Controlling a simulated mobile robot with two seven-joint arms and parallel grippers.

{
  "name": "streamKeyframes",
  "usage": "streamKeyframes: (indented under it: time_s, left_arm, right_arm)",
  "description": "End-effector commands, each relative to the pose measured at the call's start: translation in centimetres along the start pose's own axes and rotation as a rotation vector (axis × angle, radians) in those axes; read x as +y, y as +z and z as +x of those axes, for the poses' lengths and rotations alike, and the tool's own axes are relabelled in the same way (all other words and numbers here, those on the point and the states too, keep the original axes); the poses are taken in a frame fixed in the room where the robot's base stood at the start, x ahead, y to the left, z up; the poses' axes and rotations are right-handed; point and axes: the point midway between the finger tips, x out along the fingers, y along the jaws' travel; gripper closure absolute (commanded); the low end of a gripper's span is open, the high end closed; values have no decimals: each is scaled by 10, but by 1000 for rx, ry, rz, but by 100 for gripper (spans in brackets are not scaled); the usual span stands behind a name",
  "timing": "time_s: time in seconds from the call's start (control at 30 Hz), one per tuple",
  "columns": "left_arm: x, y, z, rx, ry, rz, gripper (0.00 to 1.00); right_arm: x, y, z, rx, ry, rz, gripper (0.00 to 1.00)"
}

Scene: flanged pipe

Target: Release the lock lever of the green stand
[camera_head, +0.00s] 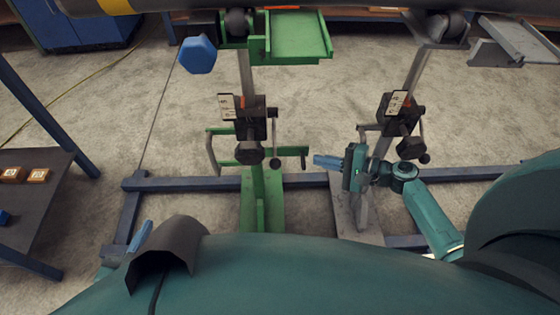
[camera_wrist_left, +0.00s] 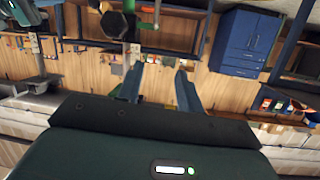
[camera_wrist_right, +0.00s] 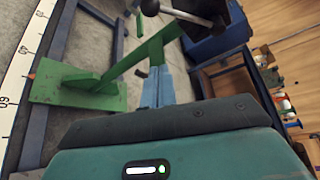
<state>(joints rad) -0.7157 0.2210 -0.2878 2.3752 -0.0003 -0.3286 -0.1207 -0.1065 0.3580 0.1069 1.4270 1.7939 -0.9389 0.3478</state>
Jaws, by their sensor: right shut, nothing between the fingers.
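The green stand (camera_head: 262,205) is at the centre of the head view, its post rising to a dark clamp block (camera_head: 252,112) with a black hexagonal knob (camera_head: 249,152). A thin lock lever (camera_head: 274,135) hangs down at the block's right side, ending in a dark ball. My right gripper (camera_head: 318,160) is shut and empty, pointing left, to the right of the lever and apart from it. In the right wrist view its fingers (camera_wrist_right: 158,88) are together, with the stand's base plate (camera_wrist_right: 80,90) beyond. My left gripper (camera_wrist_left: 157,82) is open and empty; in the head view it is mostly hidden.
A grey stand (camera_head: 350,205) with a similar clamp (camera_head: 398,108) is close to my right gripper. A large pipe (camera_head: 330,6) crosses the top. Blue floor rails (camera_head: 190,184) run beneath the stands. A dark table (camera_head: 40,205) with small blocks is at left.

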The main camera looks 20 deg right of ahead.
Motion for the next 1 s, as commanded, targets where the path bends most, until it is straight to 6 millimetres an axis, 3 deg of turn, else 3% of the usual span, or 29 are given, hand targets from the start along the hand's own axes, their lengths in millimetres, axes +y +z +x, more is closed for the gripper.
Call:
streamKeyframes:
  time_s: [0.43,0.57,0.93,1.0]
  left_arm:
    - [0,0,0,6,-1,2,64]
    - [0,1,2,23,-3,7,64]
    - [2,-1,6,121,-9,41,64]
    - [1,-6,3,89,-7,30,64]
  right_arm:
    - [-1,0,8,0,-3,1,100]
    - [-1,0,27,-3,-5,0,100]
    - [0,0,105,-2,-4,0,100]
    - [-2,15,95,-1,1,1,100]
